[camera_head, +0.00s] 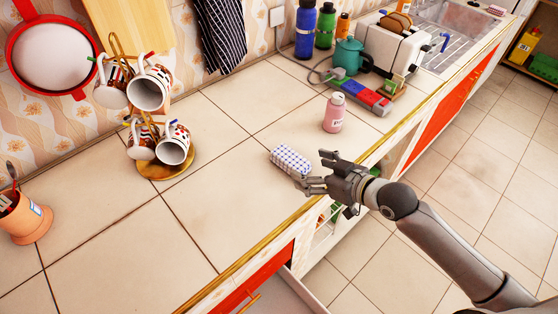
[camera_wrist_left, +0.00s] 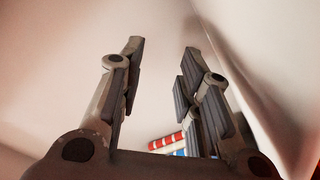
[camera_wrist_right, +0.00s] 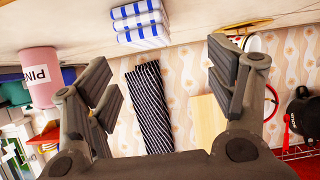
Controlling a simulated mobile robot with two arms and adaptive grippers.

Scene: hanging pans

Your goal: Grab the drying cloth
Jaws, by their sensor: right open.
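A folded blue-and-white drying cloth (camera_head: 291,160) lies on the tiled counter, near its front edge. It also shows in the right wrist view (camera_wrist_right: 140,24), at the top, beyond and between the fingers. My right gripper (camera_head: 314,171) is open and empty, just to the right of the cloth with its fingers pointing at it. I cannot tell whether a fingertip touches it. My left gripper (camera_wrist_left: 165,60) is open and empty in front of a plain pale surface, and it is not in the head view.
A pink bottle (camera_head: 333,113) stands behind my right gripper. Mugs on a stand (camera_head: 165,168) and an orange pot (camera_head: 26,220) are to the left. A toaster (camera_head: 392,48) and teal kettle (camera_head: 349,57) stand further back. A dark striped cloth (camera_head: 219,34) hangs on the wall. The counter left of the folded cloth is clear.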

